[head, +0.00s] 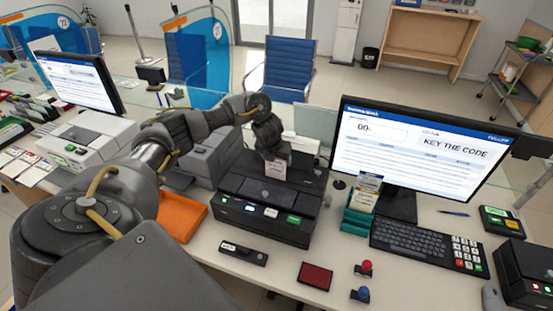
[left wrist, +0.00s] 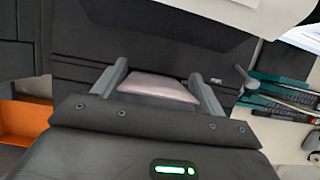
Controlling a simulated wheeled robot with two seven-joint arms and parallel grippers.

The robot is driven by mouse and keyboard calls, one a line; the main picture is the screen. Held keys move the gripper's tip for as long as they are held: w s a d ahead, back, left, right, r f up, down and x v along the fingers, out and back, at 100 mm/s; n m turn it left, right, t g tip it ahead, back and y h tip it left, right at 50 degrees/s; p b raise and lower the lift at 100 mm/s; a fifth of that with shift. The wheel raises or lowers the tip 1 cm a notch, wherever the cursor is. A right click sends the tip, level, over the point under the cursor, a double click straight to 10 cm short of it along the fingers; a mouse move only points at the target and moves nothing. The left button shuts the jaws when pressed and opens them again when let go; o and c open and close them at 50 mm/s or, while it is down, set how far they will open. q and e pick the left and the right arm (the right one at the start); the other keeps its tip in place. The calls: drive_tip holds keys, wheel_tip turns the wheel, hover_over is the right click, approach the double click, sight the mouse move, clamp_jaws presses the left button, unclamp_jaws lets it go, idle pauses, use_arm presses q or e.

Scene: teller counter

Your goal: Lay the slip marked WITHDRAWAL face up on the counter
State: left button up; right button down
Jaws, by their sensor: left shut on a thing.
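My left gripper (head: 272,152) is above the black machine (head: 265,203) and is shut on a small pale slip (head: 275,168). The slip hangs below the fingers at the machine's back edge in the head view. Its lettering is too small to read, so I cannot tell whether it is the one marked WITHDRAWAL. In the left wrist view the pale pinkish slip (left wrist: 158,88) shows between the two fingers. The counter (head: 225,277) is light-coloured and runs in front of the machine. My right gripper is not in view.
An orange tray (head: 182,217) lies left of the machine. A green holder with slips (head: 360,210), a monitor (head: 425,150) and a keyboard (head: 415,245) stand right. A red pad (head: 315,276) and two stamps (head: 364,268) lie in front. Some bare counter shows between them.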

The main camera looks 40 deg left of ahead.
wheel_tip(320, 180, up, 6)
drive_tip(key=p, duration=0.5)
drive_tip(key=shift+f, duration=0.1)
idle(0.5)
